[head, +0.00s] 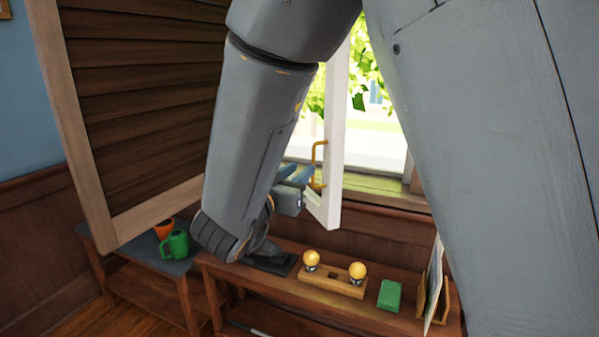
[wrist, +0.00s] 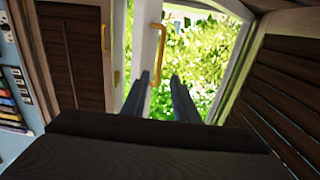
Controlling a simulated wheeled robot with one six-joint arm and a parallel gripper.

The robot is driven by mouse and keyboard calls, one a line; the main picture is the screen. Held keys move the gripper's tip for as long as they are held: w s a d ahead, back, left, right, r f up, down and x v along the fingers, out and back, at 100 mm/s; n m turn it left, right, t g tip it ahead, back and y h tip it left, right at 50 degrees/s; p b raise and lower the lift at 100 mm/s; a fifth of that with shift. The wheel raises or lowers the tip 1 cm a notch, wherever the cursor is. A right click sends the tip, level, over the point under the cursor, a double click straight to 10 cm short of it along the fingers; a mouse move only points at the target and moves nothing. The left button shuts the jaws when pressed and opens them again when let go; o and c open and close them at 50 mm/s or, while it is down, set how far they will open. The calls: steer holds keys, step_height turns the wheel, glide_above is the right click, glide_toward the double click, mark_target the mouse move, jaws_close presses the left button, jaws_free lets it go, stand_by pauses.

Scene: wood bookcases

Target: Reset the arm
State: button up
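My gripper (head: 296,174) is near the open white window frame (head: 333,140), partly hidden by my own arm in the head view. In the wrist view its two dark fingers (wrist: 159,76) stand apart with nothing gripped between them. The yellow window handle (head: 317,165) is just right of the fingertips in the head view. In the wrist view the handle (wrist: 161,45) shows ahead of the fingers, near the left one; I cannot tell the exact gap. My arm reaches down across the middle of the head view.
A slatted wooden shutter (head: 140,100) stands at the left. Below, a wooden bench (head: 375,318) carries a wooden holder with two yellow bulbs (head: 334,280) and a green block (head: 389,295). A green watering can (head: 175,245) and an orange pot (head: 163,228) stand on a side table (head: 140,250).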

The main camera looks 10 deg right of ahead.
step_height(320, 180, down, 11)
steer(key=n+g+y, duration=0.4)
steer(key=n+y, duration=0.1)
steer(key=y, duration=0.5)
steer(key=s+d+f+g, duration=0.3)
steer(key=s, duration=0.3)
steer(key=s+d+f+n+g, duration=0.1)
steer(key=s+d+f+g, duration=0.1)
steer(key=s, duration=0.5)
steer(key=s+d+f+n+g, duration=0.1)
steer(key=s+d+f+g, duration=0.2)
steer(key=s, duration=0.4)
steer(key=shift+d+f+g, duration=0.3)
steer(key=shift+f+g, duration=0.3)
steer(key=shift+g, duration=0.1)
